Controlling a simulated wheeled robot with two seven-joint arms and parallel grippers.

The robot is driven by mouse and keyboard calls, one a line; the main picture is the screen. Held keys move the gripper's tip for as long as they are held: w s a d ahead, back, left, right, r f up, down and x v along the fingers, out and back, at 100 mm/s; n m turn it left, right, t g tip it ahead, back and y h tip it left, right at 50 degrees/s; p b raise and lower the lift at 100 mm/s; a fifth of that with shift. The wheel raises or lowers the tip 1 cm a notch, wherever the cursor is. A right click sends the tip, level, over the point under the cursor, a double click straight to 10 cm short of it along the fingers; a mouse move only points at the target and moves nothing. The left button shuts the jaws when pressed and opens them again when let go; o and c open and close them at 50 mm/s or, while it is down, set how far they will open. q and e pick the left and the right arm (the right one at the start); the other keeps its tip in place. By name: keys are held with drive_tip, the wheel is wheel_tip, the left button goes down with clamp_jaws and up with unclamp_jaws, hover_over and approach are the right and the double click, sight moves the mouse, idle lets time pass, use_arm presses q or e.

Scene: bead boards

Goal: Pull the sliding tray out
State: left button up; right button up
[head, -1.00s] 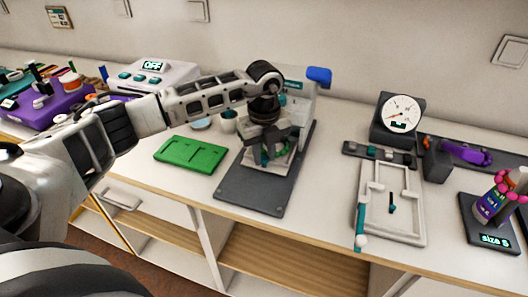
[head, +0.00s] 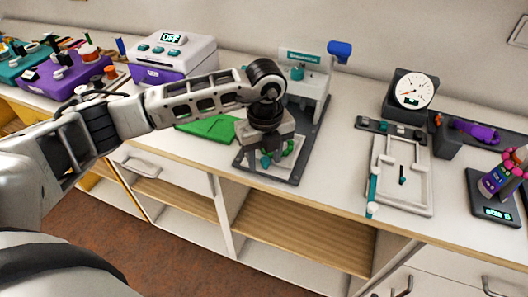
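The sliding tray (head: 254,168) is pale grey and lies on the dark base plate (head: 313,137) of a grey press (head: 309,83) with a blue lever. The tray sits at the plate's front end, clear of the press head. Green and teal parts show on the tray. My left gripper (head: 269,156) points down over the tray, low against it and seemingly shut on it. The gripper's body hides most of the fingers and what lies between them. My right gripper is not in view.
A green board (head: 208,127) lies left of the press plate, partly behind my arm. A white box reading OFF (head: 172,52) stands at the back left. A dial gauge (head: 412,90), a pale frame (head: 421,190) and a scale (head: 490,212) stand right. The counter's front edge is close.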

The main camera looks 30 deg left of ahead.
use_arm(q)
wheel_tip(320, 180, up, 16)
drive_tip(key=b, duration=0.1)
idle(0.6)
